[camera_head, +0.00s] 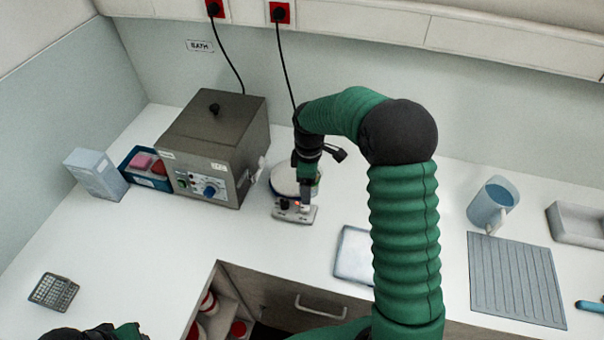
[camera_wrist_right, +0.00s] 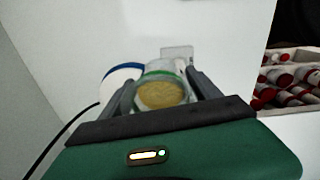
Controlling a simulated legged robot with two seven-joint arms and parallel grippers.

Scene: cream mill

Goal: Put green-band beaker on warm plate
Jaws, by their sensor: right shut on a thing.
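The green-band beaker (camera_wrist_right: 162,88) is clear glass with a yellowish content and a green band near its far end. My right gripper (camera_wrist_right: 160,92) is shut on it, one finger on each side. In the head view my right gripper (camera_head: 306,186) points down at the warm plate, and the beaker is mostly hidden there. The warm plate (camera_head: 283,181) has a round white top with a blue rim and a front panel with a knob and a red light. In the wrist view the plate (camera_wrist_right: 121,72) shows behind and left of the beaker. I cannot tell whether they touch.
A grey bath box (camera_head: 214,145) stands left of the plate, with a blue tray (camera_head: 147,172) beside it. A pale flat pad (camera_head: 353,255), a blue jug (camera_head: 492,203) and a ribbed grey mat (camera_head: 514,279) lie to the right. A black cable (camera_head: 284,62) runs down behind the plate.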

